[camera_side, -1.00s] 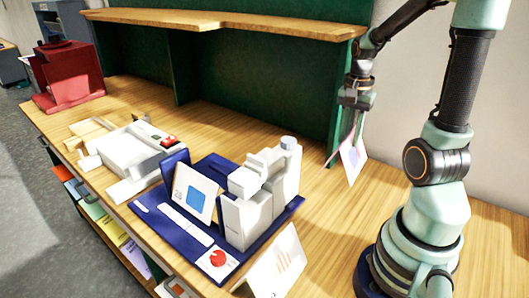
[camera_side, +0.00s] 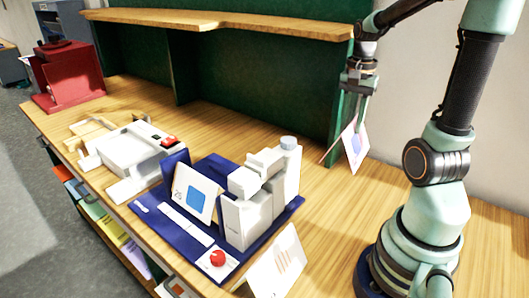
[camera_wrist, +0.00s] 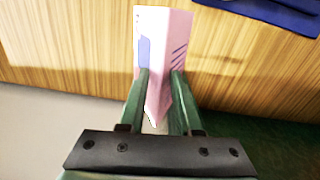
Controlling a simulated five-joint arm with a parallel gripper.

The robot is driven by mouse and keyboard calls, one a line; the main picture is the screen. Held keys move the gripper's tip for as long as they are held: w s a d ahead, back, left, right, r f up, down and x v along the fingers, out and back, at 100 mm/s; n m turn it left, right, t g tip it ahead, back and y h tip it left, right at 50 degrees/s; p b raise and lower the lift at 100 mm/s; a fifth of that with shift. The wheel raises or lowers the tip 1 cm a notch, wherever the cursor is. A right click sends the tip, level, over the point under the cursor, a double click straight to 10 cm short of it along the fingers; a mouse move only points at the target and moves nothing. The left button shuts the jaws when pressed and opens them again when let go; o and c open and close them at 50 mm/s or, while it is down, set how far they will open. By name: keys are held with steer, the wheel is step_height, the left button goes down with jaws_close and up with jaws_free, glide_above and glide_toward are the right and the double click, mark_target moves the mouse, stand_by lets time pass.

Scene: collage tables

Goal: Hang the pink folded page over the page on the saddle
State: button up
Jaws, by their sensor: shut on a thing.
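The pink folded page (camera_wrist: 165,45) is between the fingers of my gripper (camera_wrist: 161,76) in the wrist view, its fold running between them. In the side view my gripper (camera_side: 357,108) holds this page (camera_side: 356,149) above the right part of the table, near the green panel. It hangs steeply, showing a pale face with a violet patch. A white folded page with a blue square (camera_side: 196,194) sits tent-like on the blue base, left of the white machine. The saddle beneath it is mostly hidden. My gripper is well right of and behind that page.
The white stapler-like machine (camera_side: 262,195) stands on the blue base (camera_side: 228,170). A folded page with orange stripes (camera_side: 280,268) stands at the front edge. A white device with a red button (camera_side: 135,155) and a red machine (camera_side: 68,77) are farther left. A wooden shelf (camera_side: 220,22) overhangs the back.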

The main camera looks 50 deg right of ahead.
steer(key=w+a+r+n, duration=0.4)
steer(key=a+r, duration=0.4)
steer(key=r, duration=0.3)
steer(key=w+a+f+n, duration=0.1)
steer(key=w+a+n, duration=1.3)
steer(key=n, duration=0.8)
steer(key=a, duration=0.3)
steer(key=n, duration=0.2)
steer(key=w+a+n, duration=0.1)
steer(key=n, duration=0.1)
steer(key=f+n, duration=0.1)
steer(key=shift+w+a+n, duration=0.15)
steer(key=shift+a+n, duration=0.05)
steer(key=shift+n, duration=0.2)
steer(key=n, duration=2.1)
glide_toward(201, 175)
steer(key=shift+f, duration=4.1)
